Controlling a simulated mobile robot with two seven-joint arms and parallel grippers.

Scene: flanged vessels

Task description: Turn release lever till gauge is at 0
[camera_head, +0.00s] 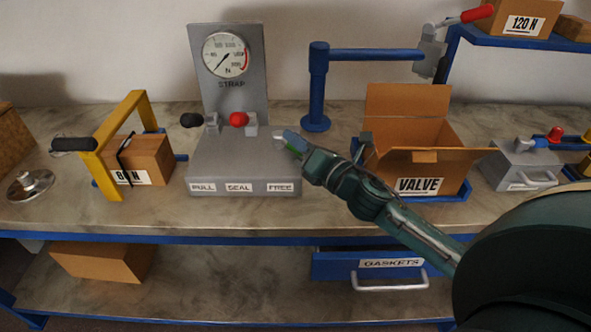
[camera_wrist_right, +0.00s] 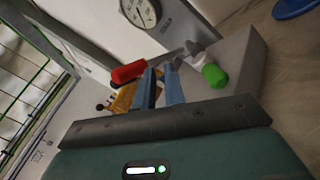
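The grey strap machine (camera_head: 245,165) stands on the bench with plates reading PULL, SEAL and FREE. Its round gauge (camera_head: 226,55) has a needle pointing to the lower left; the numbers are too small to read surely. A black-knobbed lever (camera_head: 192,120) is at PULL and a red-knobbed lever (camera_head: 238,119) at SEAL. A green-knobbed lever (camera_wrist_right: 214,75) is by FREE; my gripper partly hides it in the head view. My right gripper (camera_head: 290,139) is beside this lever, its fingers (camera_wrist_right: 161,68) slightly apart with nothing visible between them. My left gripper is out of view.
The red knob (camera_wrist_right: 129,72) lies close left of my fingers in the wrist view. An open VALVE carton (camera_head: 405,150) stands right of the machine, near my right forearm. A yellow frame (camera_head: 105,150) with a small carton is at left. A blue post (camera_head: 318,85) stands behind.

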